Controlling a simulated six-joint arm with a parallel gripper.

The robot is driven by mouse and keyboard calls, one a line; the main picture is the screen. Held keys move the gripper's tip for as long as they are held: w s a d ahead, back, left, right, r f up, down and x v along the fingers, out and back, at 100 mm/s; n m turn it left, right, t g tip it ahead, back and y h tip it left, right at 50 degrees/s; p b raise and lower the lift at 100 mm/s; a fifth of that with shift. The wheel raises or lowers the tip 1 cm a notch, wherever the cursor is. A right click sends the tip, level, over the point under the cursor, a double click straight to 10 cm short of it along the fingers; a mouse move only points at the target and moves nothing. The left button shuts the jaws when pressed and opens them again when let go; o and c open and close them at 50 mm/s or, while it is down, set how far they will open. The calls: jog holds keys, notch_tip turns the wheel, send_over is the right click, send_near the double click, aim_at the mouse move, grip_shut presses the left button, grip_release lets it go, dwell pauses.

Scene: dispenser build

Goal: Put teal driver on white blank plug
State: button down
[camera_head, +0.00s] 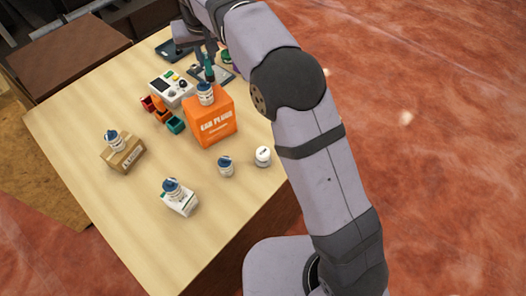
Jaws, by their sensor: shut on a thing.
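My gripper (206,54) is at the back of the table and looks small and partly hidden by my own arm. It is shut on the teal driver (209,72), a slim upright teal tool. The driver's lower end is over or near a dark flat fixture (222,73) behind the orange box. I cannot tell whether its tip touches anything. I cannot make out a white blank plug with certainty; the area under the driver is small and partly covered.
A control box (171,90), orange and teal bins (175,124), a cardboard box (123,153), a white box (180,201), another bottle (225,166) and a white jar (263,156) stand around.

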jog(key=s+d+f+m+h+b, duration=0.15)
jog(key=s+d+b, duration=0.45)
jog(key=s+d, duration=1)
jog(key=shift+m+y, duration=0.25)
jog(key=shift+m, duration=0.2)
jog(key=shift+s+a+f+p, duration=0.3)
jog(key=shift+f+p, duration=0.05)
jog(key=shift+f, duration=1.3)
jog(key=shift+s+a+f+p, duration=0.25)
jog(key=shift+a+f+p, duration=0.1)
jog(key=shift+f, duration=1.25)
jog(key=shift+s+a+f+p, duration=0.25)
jog(key=shift+s+f+p, duration=0.1)
jog(key=shift+f, duration=1.3)
jog(key=shift+f, duration=0.2)
jog(key=c, duration=1.7)
grip_release()
jog(key=shift+r, duration=0.15)
